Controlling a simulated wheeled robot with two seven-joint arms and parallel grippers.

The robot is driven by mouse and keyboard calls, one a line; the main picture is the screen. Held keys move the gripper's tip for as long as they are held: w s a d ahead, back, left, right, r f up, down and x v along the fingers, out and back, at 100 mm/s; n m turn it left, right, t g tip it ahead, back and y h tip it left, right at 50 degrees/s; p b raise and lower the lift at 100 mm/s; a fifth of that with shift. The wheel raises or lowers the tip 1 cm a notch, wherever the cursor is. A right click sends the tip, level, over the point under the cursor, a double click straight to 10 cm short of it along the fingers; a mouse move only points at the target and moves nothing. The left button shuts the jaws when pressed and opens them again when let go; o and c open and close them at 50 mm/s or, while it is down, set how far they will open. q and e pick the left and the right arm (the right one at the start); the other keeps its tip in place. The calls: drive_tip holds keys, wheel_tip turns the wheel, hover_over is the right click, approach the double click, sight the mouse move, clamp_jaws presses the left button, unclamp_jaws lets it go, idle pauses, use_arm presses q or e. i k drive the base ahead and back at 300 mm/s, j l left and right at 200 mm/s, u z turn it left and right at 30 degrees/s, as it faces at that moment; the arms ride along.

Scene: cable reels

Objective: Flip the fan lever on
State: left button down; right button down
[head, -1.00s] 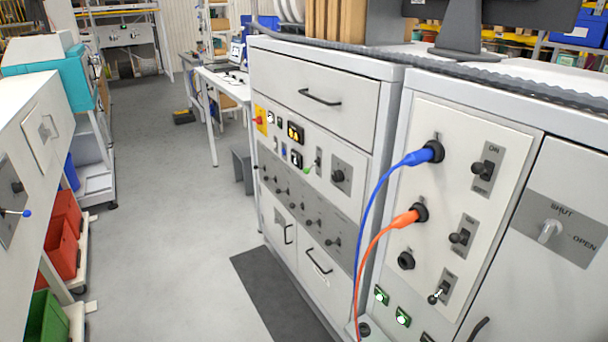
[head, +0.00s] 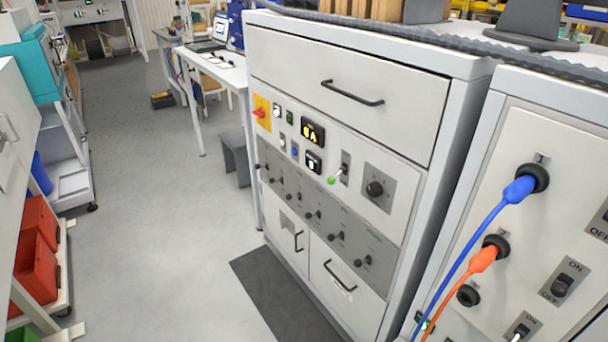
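The control cabinet (head: 402,112) stands in the middle of the head view. Its upper panel carries a lever with a green tip (head: 332,180), which points down, and a black rotary knob (head: 375,188) to its right. Below is a grey strip with several small dark levers (head: 312,214); their labels are too small to read, so I cannot tell which lever is the fan lever. On the right cabinet, a black toggle (head: 561,286) sits on a plate marked ON and OFF. Neither gripper is in view.
Blue (head: 519,189) and orange (head: 484,259) cables hang from the right cabinet's sockets. A dark mat (head: 285,300) lies before the control cabinet. Grey floor (head: 170,220) is open to the left. Red bins (head: 36,262) stand on a low cart at far left. A grey stool (head: 236,155) stands behind.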

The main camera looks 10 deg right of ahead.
sight(332, 180)
drive_tip(key=i+j, duration=0.25)
drive_tip(key=i, duration=0.2)
drive_tip(key=i+j+u, duration=0.15)
drive_tip(key=i+j, duration=0.15)
drive_tip(key=i, duration=0.15)
